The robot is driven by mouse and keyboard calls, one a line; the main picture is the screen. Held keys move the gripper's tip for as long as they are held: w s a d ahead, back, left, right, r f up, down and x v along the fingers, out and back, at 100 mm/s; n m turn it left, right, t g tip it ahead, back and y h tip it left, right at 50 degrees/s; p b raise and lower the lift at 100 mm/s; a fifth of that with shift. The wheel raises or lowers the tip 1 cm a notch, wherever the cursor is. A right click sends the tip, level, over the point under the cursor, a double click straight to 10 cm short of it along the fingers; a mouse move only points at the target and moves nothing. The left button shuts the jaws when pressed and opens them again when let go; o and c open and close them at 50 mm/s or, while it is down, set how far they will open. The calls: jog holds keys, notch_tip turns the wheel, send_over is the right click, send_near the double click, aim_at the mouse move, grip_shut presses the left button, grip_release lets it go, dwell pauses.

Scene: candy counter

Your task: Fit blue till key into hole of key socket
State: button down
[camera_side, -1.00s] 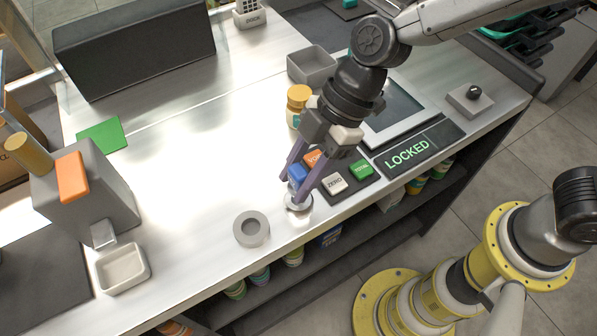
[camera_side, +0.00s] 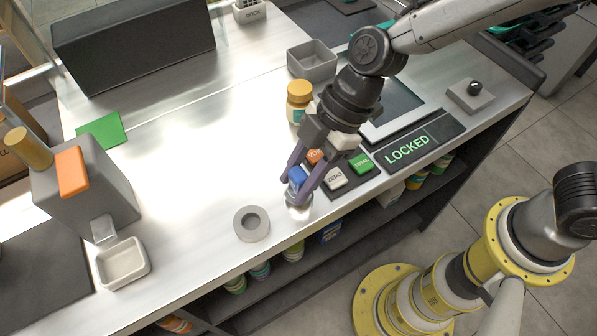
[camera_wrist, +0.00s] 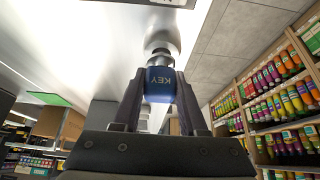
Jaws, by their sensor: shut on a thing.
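The blue till key (camera_side: 297,176), marked KEY in the wrist view (camera_wrist: 161,84), is between the two purple-grey fingers of my gripper (camera_side: 300,184). My gripper is shut on its blue head, with one finger on each side in the wrist view (camera_wrist: 159,105). A round shiny metal piece (camera_side: 298,203) lies below the blue head at counter level; I cannot tell whether it is the key's own end or a stand. A thick grey ring with a round hole (camera_side: 264,229), which looks like the key socket, sits on the counter to the left, apart from the key.
A keypad with ZERO (camera_side: 335,178) and TOTAL (camera_side: 362,163) buttons is close on the right. A LOCKED display (camera_side: 408,150) lies beyond it. A gold-lidded jar (camera_side: 299,90) stands behind my gripper.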

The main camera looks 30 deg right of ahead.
jog(key=shift+f, duration=0.65)
jog(key=shift+c, duration=1.8)
grip_release()
jog(key=v, duration=1.3)
jog(key=shift+d+r, duration=0.2)
jog(key=shift+r, duration=0.15)
